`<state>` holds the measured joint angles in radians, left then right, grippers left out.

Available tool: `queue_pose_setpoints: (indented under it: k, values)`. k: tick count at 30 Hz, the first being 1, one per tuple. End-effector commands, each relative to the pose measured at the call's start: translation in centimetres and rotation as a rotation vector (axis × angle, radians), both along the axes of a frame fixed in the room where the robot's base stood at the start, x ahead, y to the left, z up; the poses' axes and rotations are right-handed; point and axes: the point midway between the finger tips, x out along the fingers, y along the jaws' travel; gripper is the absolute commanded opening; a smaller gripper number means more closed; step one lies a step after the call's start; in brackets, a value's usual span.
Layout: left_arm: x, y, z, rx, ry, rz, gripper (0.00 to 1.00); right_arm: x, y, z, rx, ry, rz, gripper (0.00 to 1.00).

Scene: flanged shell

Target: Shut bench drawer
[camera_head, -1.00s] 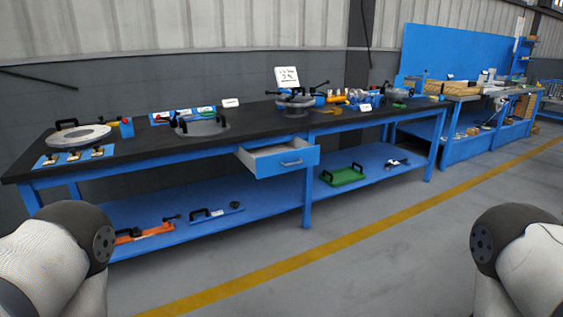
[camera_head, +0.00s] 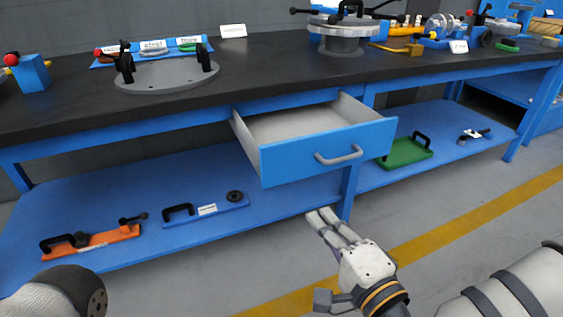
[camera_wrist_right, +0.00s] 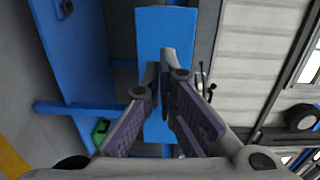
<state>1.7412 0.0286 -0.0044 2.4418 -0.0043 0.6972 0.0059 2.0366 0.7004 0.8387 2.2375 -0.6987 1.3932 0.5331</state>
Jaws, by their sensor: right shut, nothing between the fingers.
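The bench drawer (camera_head: 328,150) is pulled out below the black bench top, with a blue front, pale walls and a grey handle (camera_head: 338,156). Its inside looks empty. A blue panel, perhaps the drawer front, fills the middle of the right wrist view (camera_wrist_right: 160,35). My right gripper (camera_head: 322,217) is below and in front of the drawer, its fingers together and empty, apart from the handle. The fingers also show in the right wrist view (camera_wrist_right: 165,65). My left gripper is out of view; only part of my left arm shows at the lower left.
The bench top (camera_head: 270,65) carries a round grey plate (camera_head: 168,74) and a flanged housing (camera_head: 343,35). The lower shelf (camera_head: 290,188) holds an orange tool (camera_head: 90,242), a blue tool (camera_head: 205,209) and a green tray (camera_head: 405,152). The floor in front is clear.

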Motion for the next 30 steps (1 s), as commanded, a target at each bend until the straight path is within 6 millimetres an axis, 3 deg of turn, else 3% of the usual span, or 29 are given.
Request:
queue_pose_setpoints:
  k: [7, 21, 30]
  values:
    - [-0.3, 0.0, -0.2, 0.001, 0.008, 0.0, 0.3, 2.4, 0.2, 0.9, 0.021, -0.032, -0.018, 0.0]
    - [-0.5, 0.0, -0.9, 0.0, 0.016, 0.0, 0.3, 11.6, 3.6, 0.7, 0.019, -0.026, -0.018, 0.0]
    - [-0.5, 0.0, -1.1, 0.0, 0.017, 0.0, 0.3, 13.7, 4.4, 0.7, 0.019, -0.025, -0.017, 0.0]
